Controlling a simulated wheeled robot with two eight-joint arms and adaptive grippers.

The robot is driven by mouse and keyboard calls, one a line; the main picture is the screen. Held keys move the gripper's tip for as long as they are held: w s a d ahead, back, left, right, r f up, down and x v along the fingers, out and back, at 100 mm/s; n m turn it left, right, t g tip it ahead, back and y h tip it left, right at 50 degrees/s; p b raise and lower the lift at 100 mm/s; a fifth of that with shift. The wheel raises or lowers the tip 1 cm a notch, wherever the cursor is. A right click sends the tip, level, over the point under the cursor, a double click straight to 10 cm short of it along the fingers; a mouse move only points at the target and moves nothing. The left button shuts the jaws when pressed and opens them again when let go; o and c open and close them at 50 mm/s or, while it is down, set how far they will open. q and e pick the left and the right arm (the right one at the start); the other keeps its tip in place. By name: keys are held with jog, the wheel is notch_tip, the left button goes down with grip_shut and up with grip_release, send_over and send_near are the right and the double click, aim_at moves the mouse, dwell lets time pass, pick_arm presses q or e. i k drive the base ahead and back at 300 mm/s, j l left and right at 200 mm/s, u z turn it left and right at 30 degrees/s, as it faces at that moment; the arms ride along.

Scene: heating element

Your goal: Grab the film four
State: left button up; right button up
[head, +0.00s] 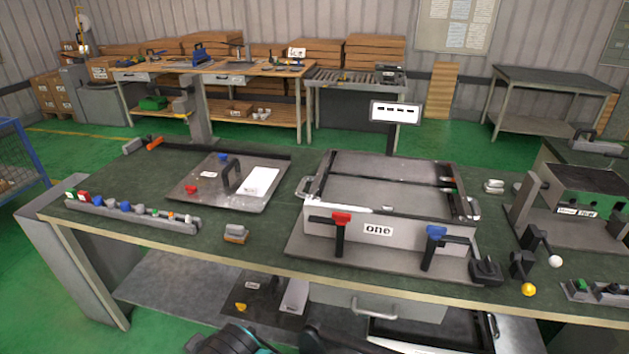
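No label that I can read says "four", so I cannot tell which thing is film four. A grey plate (198,196) with a black handle, a white sheet, a small label and red and blue pieces lies on the left of the green bench top. A darker plate (270,312) with a white sheet and a yellow piece shows on the level below the bench top, partly hidden. A metal box (352,230) labelled "one" stands in the middle, with red and blue handles on its front. Dark parts of my arms show at the bottom edge. No gripper fingers are visible.
A grey strip (135,218) of coloured buttons lies along the left front edge. A small block (236,233) sits beside it. Levers with white and yellow knobs (528,289) stand at the right. A metal drawer (386,305) with a handle is under the bench.

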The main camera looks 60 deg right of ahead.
aim_at(258, 181)
jog(key=z, duration=1.6)
jog(key=i+j+z, duration=0.2)
jog(key=j, duration=0.2)
jog(key=i, duration=0.05)
